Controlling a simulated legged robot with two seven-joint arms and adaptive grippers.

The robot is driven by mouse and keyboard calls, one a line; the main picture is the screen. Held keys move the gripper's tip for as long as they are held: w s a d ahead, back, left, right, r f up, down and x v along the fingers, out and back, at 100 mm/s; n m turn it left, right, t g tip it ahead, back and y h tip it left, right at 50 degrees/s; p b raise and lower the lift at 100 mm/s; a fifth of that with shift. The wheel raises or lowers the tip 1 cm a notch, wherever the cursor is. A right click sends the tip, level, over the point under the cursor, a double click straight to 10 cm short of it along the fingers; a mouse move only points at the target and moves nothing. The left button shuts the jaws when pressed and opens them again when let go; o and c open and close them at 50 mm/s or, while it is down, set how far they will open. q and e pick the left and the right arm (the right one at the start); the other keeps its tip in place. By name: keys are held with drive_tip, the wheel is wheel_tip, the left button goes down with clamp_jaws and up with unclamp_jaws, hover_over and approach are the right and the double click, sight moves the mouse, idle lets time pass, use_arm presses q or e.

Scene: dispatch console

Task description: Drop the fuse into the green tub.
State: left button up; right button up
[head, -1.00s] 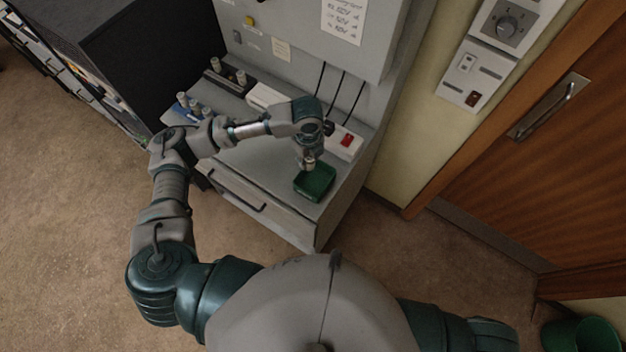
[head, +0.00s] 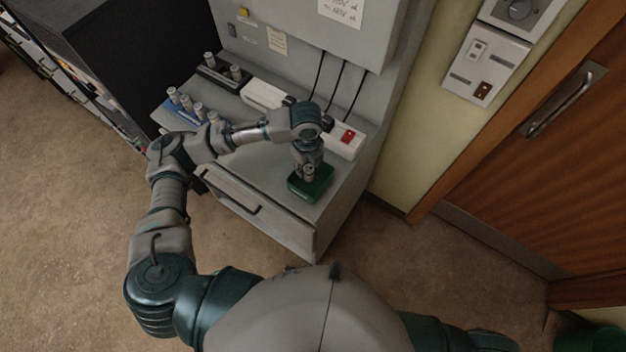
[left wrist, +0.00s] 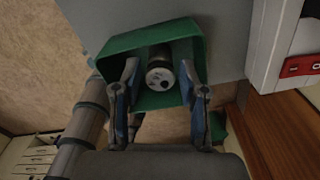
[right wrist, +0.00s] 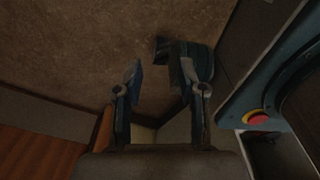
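The green tub (head: 322,186) sits on the grey console shelf near its right front edge. My left gripper (head: 308,172) points down at it from above. In the left wrist view the fuse (left wrist: 160,74), a pale cylinder with a dark-marked end, shows end-on against the inside of the tub (left wrist: 190,45). The left fingers (left wrist: 159,82) stand open on both sides of the fuse, with a visible gap each side. Whether the fuse rests on the tub's floor is hard to tell. My right gripper (right wrist: 160,85) is open and empty over the brown floor.
A blue rack (head: 182,116) and a black rack (head: 222,80) with pale cylinders stand at the shelf's left. A white block with a red switch (head: 347,137) is behind the tub. Below is a drawer handle (head: 232,193); a wooden door (head: 540,160) is right.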

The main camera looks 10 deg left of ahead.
use_arm(q)
drive_tip(key=shift+o, duration=0.4)
drive_tip(key=shift+d+r, duration=0.1)
drive_tip(key=shift+d, duration=0.25)
drive_tip(key=shift+a, duration=0.1)
drive_tip(key=shift+a+r, duration=0.15)
drive_tip(key=shift+r, duration=0.15)
drive_tip(key=r, duration=0.4)
drive_tip(key=shift+a+r, duration=0.3)
drive_tip(key=shift+r, duration=0.1)
wheel_tip(320, 180, up, 6)
drive_tip(key=shift+d+r, duration=0.2)
drive_tip(key=shift+d, duration=0.1)
use_arm(e)
drive_tip(key=shift+d, duration=0.3)
